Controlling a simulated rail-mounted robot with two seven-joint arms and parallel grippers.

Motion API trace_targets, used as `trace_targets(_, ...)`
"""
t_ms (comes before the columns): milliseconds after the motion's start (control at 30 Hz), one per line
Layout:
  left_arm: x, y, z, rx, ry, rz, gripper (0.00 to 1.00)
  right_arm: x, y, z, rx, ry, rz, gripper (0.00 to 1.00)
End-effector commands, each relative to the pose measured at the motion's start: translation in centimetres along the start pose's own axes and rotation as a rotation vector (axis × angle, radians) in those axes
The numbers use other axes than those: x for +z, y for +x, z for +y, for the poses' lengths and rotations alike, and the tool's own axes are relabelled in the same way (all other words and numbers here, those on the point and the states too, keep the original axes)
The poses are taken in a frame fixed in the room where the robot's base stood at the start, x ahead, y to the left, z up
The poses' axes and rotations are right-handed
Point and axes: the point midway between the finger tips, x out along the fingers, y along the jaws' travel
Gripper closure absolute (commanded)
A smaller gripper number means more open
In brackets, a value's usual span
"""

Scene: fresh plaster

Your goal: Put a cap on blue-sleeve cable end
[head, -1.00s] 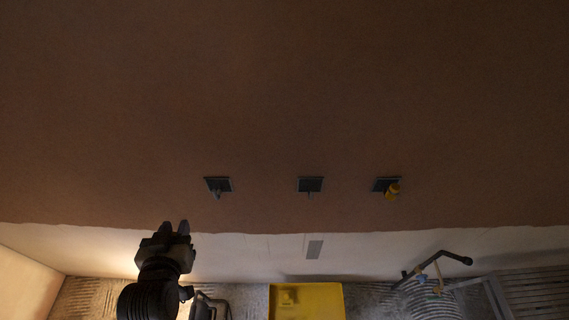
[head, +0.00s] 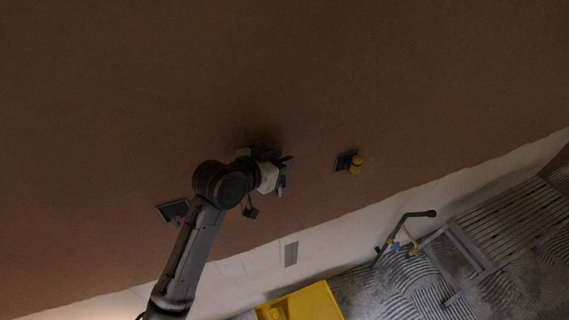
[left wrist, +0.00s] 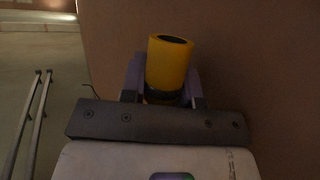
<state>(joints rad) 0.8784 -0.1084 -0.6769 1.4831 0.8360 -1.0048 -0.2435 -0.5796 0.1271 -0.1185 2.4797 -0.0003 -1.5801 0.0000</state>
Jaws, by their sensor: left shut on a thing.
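My left gripper (head: 286,178) is at the brown wall, in front of the place of the middle socket box, which is mostly hidden. In the left wrist view, its purple-grey fingers are shut on a yellow cap (left wrist: 170,62), a cylinder with a dark round end pointing away from the gripper. A dark socket box (head: 172,211) shows to the left, partly behind my arm. The right socket box (head: 345,160) has a yellow cap (head: 357,162) on its cable end. The blue sleeve cannot be made out. My right gripper is out of view.
A yellow tray (head: 325,301) lies on the floor below. A dark bent-pipe stand (head: 407,216) and a grey slatted bench (head: 512,222) are at the lower right. A grey plate (head: 291,254) is on the pale lower wall. The wall above the boxes is clear.

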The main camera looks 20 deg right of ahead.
Motion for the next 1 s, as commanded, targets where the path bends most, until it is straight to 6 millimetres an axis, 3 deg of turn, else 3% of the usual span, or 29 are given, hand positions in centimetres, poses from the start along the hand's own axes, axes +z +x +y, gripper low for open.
trace_targets(133, -0.1, 1.4, 0.0, 0.035, 0.014, -0.001, 0.93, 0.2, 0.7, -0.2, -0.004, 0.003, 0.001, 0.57)
trace_targets(467, 0.1, 2.0, 0.0, 0.051, 0.018, 0.001, 0.93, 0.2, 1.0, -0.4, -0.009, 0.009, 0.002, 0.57)
trace_targets(1000, 2.5, 2.8, 0.0, 0.050, 0.017, 0.002, 0.93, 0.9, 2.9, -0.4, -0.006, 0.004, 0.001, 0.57)
